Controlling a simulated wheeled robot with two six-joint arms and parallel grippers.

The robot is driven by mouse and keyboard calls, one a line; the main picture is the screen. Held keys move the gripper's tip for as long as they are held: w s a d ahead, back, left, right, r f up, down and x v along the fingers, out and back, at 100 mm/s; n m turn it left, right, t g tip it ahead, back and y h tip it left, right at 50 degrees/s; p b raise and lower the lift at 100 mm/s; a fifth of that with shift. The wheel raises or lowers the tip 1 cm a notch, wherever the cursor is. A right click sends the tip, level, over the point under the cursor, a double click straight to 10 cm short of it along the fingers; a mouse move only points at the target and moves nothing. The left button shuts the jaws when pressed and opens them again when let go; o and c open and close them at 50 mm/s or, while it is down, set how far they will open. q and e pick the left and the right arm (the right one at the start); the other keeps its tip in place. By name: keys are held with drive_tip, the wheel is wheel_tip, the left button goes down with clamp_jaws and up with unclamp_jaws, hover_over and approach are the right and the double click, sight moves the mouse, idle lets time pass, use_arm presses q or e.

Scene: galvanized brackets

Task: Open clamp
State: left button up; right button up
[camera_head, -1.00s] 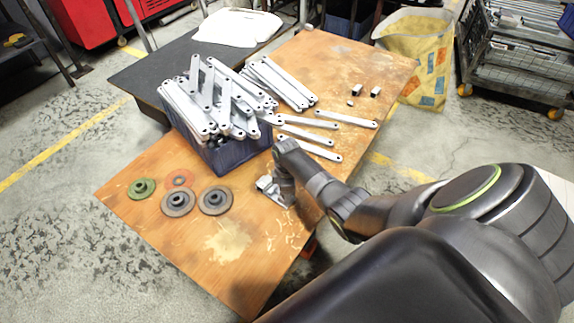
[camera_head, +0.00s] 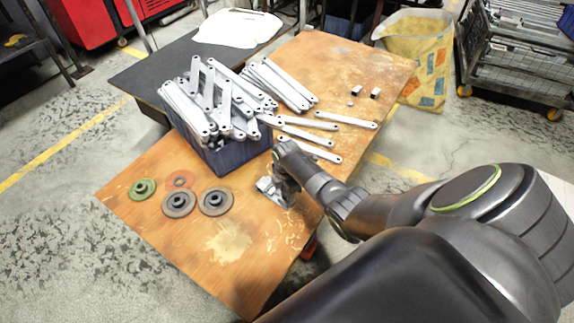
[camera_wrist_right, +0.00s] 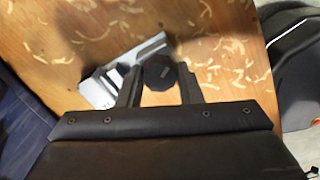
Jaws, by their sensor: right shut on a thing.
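The clamp (camera_head: 272,188) is a small silver metal fixture at the right edge of the wooden table, in front of the blue crate. In the right wrist view it shows as a grey metal body (camera_wrist_right: 102,92) with a round black knob (camera_wrist_right: 160,73). My right gripper (camera_head: 283,188) reaches down over the clamp from the right. In the right wrist view its two dark fingers (camera_wrist_right: 160,85) stand on either side of the knob and are shut on it. The gripper partly hides the clamp in the head view. My left gripper is out of view.
A blue crate (camera_head: 236,158) heaped with galvanized brackets (camera_head: 222,95) stands behind the clamp. Loose brackets (camera_head: 347,119) lie to its right. Grinding discs (camera_head: 179,203) lie at the left. Wood shavings surround the clamp. A yellow bag (camera_head: 414,60) stands beyond the table.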

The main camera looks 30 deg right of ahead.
drive_tip(key=n, duration=0.6)
drive_tip(key=shift+n, duration=0.4)
drive_tip(key=n, duration=0.6)
drive_tip(key=shift+p, duration=0.35)
drive_tip(key=o, duration=0.9)
